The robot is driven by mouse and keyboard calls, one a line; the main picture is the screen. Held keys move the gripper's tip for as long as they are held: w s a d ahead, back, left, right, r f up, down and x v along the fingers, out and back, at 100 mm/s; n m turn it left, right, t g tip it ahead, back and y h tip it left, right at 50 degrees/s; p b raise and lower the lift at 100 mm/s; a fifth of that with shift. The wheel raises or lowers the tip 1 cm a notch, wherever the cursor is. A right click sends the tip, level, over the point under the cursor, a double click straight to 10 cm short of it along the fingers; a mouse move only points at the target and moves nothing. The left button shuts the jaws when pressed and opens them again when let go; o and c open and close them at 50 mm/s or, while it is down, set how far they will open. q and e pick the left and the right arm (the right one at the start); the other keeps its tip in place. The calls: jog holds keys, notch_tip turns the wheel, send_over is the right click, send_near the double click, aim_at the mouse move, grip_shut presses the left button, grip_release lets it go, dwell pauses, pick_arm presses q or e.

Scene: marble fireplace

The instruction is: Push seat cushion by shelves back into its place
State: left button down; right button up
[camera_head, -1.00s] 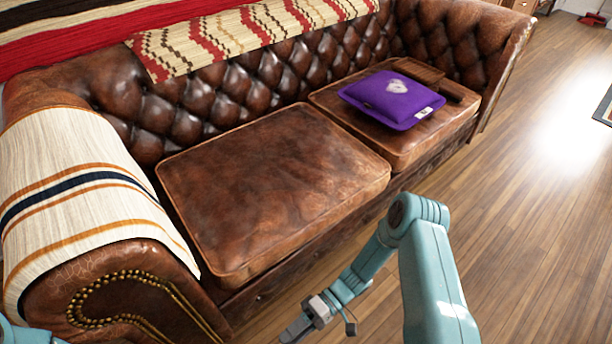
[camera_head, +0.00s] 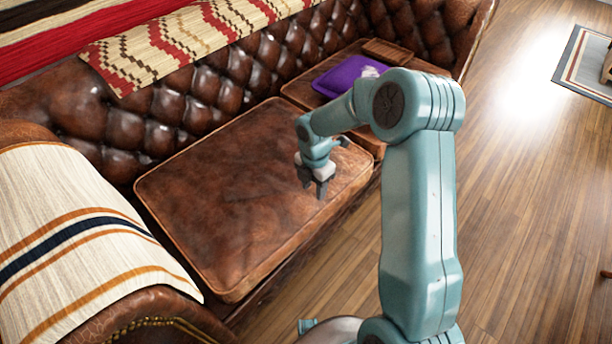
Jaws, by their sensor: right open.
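The near brown leather seat cushion (camera_head: 225,205) lies on the tufted sofa (camera_head: 160,115), beside the armrest with the striped blanket. Its front edge juts out over the sofa's front. The second seat cushion (camera_head: 302,92) lies farther right, partly hidden by my right arm. My right gripper (camera_head: 314,190) is open and points down over the near cushion's right part, close to its front edge. I cannot tell whether the fingertips touch the leather. My left gripper is not in view.
A purple pillow (camera_head: 340,74) and a small brown tray (camera_head: 388,50) lie on the far cushion. A cream striped blanket (camera_head: 70,235) covers the left armrest. A patterned throw (camera_head: 180,40) hangs over the backrest.

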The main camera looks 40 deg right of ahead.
jog(key=shift+d+r, duration=0.1)
jog(key=shift+r, duration=0.4)
jog(key=shift+s, duration=0.1)
jog(key=b, duration=0.5)
send_near(313, 220)
notch_tip(313, 220, down, 8)
jog(key=shift+s+f, duration=0.1)
grip_shut()
dwell(1.1)
